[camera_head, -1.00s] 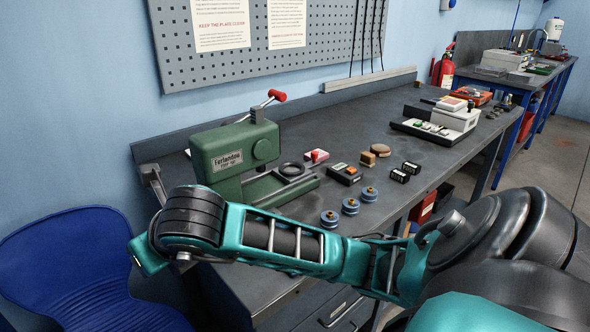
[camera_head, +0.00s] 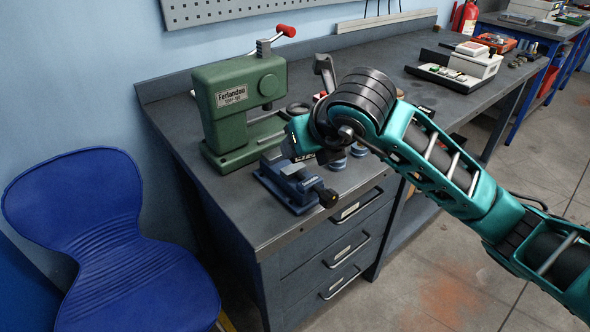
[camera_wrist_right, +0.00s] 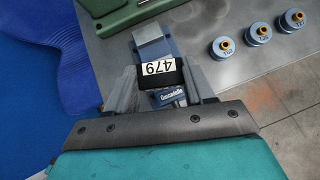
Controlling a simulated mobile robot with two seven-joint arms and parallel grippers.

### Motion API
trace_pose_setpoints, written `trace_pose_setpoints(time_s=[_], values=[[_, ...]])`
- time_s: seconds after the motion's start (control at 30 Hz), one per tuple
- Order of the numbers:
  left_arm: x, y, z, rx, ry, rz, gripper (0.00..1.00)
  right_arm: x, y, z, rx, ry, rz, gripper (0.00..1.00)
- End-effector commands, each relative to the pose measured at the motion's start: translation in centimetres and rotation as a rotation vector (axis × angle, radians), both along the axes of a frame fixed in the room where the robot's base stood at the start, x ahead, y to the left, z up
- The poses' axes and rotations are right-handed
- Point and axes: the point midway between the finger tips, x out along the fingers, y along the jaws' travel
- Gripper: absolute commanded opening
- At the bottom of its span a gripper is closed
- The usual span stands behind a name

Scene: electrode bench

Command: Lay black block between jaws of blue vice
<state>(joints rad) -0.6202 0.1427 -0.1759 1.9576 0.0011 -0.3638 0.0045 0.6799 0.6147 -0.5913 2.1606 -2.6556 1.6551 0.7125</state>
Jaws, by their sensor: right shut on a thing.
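The blue vice (camera_head: 290,186) stands at the front left corner of the bench, with a black handle knob toward the front edge. In the head view my wrist hides much of the gripper. My left gripper is not in view.
A green press (camera_head: 240,105) stands just behind the vice. Several blue round pieces (camera_wrist_right: 255,52) stand to the right of the vice. A white and black instrument (camera_head: 463,68) is farther back. A blue chair (camera_head: 100,230) stands left of the bench.

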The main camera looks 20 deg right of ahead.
Motion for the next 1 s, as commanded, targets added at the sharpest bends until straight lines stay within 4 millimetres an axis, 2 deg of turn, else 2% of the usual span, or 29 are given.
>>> trace_pose_setpoints(time_s=[0.03,0.1,0.4,0.6,0.73,0.87,0.93,1.0], values=[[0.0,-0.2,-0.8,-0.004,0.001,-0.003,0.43,1.0,0.2,0.5,-0.002,-0.008,0.017,0.12],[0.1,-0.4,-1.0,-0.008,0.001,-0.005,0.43,2.0,0.5,1.5,-0.004,-0.006,0.045,0.12],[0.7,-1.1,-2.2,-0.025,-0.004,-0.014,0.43,5.1,1.4,6.9,-0.005,-0.003,0.152,0.12],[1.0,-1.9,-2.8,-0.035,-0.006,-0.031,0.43,5.8,1.8,11.0,0.002,-0.009,0.214,0.12],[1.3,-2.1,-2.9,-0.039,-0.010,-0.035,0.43,5.9,1.9,13.0,0.008,-0.013,0.240,0.12],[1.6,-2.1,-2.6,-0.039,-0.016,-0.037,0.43,5.8,2.0,14.0,0.011,-0.014,0.255,0.12],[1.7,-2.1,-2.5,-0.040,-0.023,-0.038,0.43,5.8,2.0,13.7,0.013,-0.012,0.260,0.12],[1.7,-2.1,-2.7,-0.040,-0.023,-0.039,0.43,5.8,2.0,12.6,0.012,-0.009,0.260,0.12]])
